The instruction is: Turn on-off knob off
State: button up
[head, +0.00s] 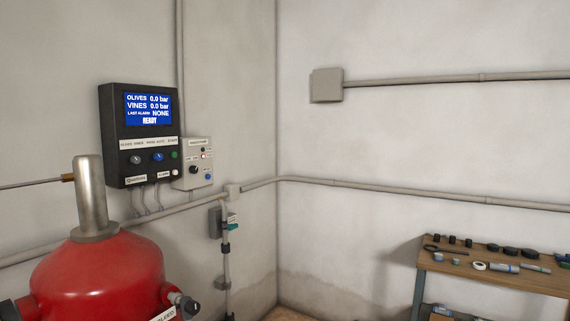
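A black control panel (113,120) hangs on the left wall. Its blue screen (148,108) reads OLIVES 0.0 bar, VINES 0.0 bar, LAST ALARM NONE, READY. Below the screen are a grey knob (136,159), a blue knob (158,157), a green button (174,155) and a white button (177,173). A small light-grey box (207,145) beside it carries a black knob (194,170), small lamps and a blue button (208,177). The small labels are too blurred to tell which knob is the on-off knob or how it is set. My gripper is not in view.
A red tank (95,270) with a metal neck (92,195) stands at lower left, in front of the panel wall. Pipes (380,192) run along both walls. A wooden-topped bench (500,273) with small parts stands at right. Floor is barely visible.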

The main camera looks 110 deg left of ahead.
aim_at(194, 169)
jog(key=u, duration=3.75)
jog(key=i, duration=0.85)
jog(key=z, duration=0.85)
jog(key=i, duration=1.55)
jog(key=u, duration=0.55)
jog(key=i, duration=1.2)
jog(key=u, duration=1.25)
jog(key=i, duration=0.45)
jog(key=u, duration=0.35)
